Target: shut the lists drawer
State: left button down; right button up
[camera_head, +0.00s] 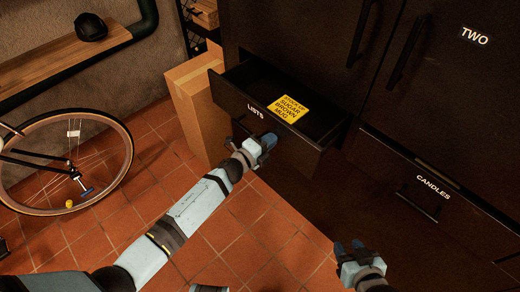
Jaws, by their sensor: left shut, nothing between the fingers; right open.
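The lists drawer (294,150) is a black drawer pulled out from the dark cabinet, with a white "LISTS" label on its front. A yellow note (292,107) with black writing lies inside it. My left gripper (267,139) is shut and empty at the drawer's front, close to the handle area. It covers part of the front, and I cannot tell whether it touches. My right gripper (352,248) is open and empty, low in the view, apart from the drawer and to its lower right.
A closed candles drawer (440,191) and tall cabinet doors (425,85) with long handles stand at right. A cardboard box (197,105) stands left of the drawer. A bicycle wheel (65,162) and a wooden shelf (65,68) are at left. Tiled floor is open in front.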

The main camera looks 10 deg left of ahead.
pick_arm(q)
jog(key=b+x, duration=0.1)
jog(key=x, duration=0.4)
jog(key=shift+w+d+f+b, duration=0.1)
jog(key=shift+f+b, duration=0.15)
jog(key=shift+b, duration=0.1)
jog(key=b+x, duration=0.4)
jog(key=x, duration=0.5)
jog(key=shift+w+d+r+b, duration=0.15)
jog(key=shift+w+d+b, duration=0.05)
jog(key=shift+b, duration=0.15)
jog(key=shift+s+a+r, duration=0.1)
pick_arm(e)
jog(key=shift+w+a+f+t, duration=0.3)
jog(key=shift+w+f+t, duration=0.1)
jog(key=shift+w+t, duration=0.1)
